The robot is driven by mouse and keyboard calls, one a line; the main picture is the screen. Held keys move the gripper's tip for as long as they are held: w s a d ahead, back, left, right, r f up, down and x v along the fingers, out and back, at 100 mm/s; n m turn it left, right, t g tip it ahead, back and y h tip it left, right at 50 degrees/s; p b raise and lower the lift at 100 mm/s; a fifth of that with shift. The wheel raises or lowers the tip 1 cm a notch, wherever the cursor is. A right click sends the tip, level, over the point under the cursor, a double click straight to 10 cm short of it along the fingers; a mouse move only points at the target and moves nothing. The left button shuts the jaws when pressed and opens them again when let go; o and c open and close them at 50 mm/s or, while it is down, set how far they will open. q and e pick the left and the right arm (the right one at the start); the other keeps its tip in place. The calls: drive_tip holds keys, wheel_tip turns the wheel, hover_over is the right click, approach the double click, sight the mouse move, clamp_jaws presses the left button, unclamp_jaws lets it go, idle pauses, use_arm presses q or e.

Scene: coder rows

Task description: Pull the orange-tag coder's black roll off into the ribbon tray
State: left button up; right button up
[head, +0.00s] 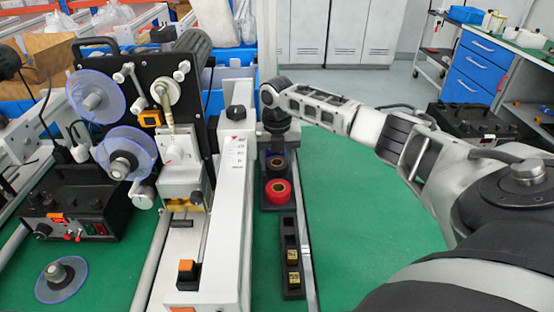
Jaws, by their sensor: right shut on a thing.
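The coder has a black upright plate (140,78) with an orange tag (150,118). Two clear flange discs, an upper one (92,112) and a lower one (143,142), show on its left side. A black roll (277,166) with a brown core is at the dark ribbon tray (267,207), right of the white housing. A red roll (278,191) sits in front of it in the tray. My right gripper (277,146) points down over the black roll and appears shut on it; its fingertips are partly hidden. My left gripper is out of view.
A loose clear disc with a hub (61,275) lies on the green bench at front left. A black holder with yellow-labelled blocks (291,257) stands before the tray. A black control box (75,205) sits at left. Green surface right of the tray is open.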

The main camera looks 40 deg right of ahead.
drive_tip(key=shift+f, duration=0.25)
drive_tip(key=o, duration=1)
wheel_tip(320, 180, up, 16)
drive_tip(key=shift+b, duration=0.35)
drive_tip(key=shift+f, duration=0.1)
